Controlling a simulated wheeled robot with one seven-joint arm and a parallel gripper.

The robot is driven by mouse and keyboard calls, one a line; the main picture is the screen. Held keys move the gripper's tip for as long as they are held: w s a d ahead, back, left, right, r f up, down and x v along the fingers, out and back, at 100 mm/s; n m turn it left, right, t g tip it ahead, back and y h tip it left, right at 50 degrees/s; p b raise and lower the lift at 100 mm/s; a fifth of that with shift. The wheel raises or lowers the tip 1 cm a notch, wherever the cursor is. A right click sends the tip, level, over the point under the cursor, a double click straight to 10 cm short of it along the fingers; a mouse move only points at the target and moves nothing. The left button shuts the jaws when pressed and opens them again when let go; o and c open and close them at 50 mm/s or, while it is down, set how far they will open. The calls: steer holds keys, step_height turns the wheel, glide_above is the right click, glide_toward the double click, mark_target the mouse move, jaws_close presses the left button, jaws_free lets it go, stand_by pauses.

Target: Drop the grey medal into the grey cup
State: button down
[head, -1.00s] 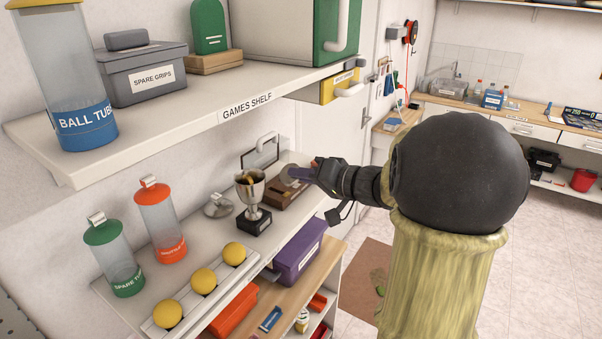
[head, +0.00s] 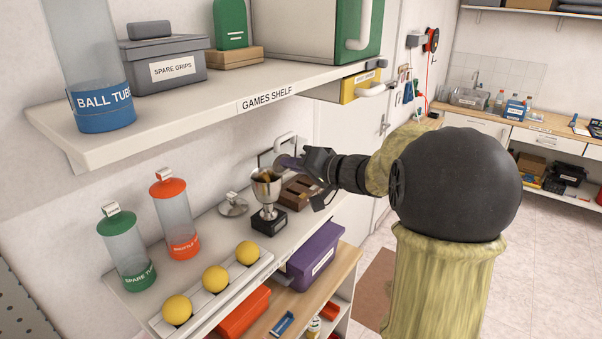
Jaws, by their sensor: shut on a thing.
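The grey cup (head: 273,192), a silver trophy on a black base, stands upright on the lower shelf. Something gold-brown shows inside its mouth. My gripper (head: 282,161) is just above and to the right of the cup's rim, its fingers pointing left. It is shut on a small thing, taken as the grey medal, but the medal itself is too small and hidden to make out. I cannot tell whether the held thing is directly over the cup's opening.
A silver lid (head: 233,206) lies left of the cup, and a brown box (head: 300,192) stands right behind it. Orange (head: 175,215) and green (head: 126,245) tubes and yellow balls (head: 215,279) are nearer. The games shelf (head: 180,125) overhangs above.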

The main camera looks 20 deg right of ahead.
mark_target(274, 162)
steer(key=shift+r+b+x, duration=0.2)
steer(key=shift+b+x, duration=0.35)
steer(key=shift+x, duration=0.8)
steer(key=shift+r+b+x, duration=0.2)
steer(key=shift+b+x, duration=0.3)
steer(key=shift+x, duration=0.9)
steer(key=shift+a+f+p, duration=0.15)
steer(key=shift+f+p, duration=0.15)
steer(key=shift+p, duration=0.05)
steer(key=c, duration=1.4)
jaws_free()
steer(key=shift+c, duration=0.2)
steer(key=shift+s, duration=0.1)
steer(key=b+v, duration=0.2)
steer(key=v, duration=1.5)
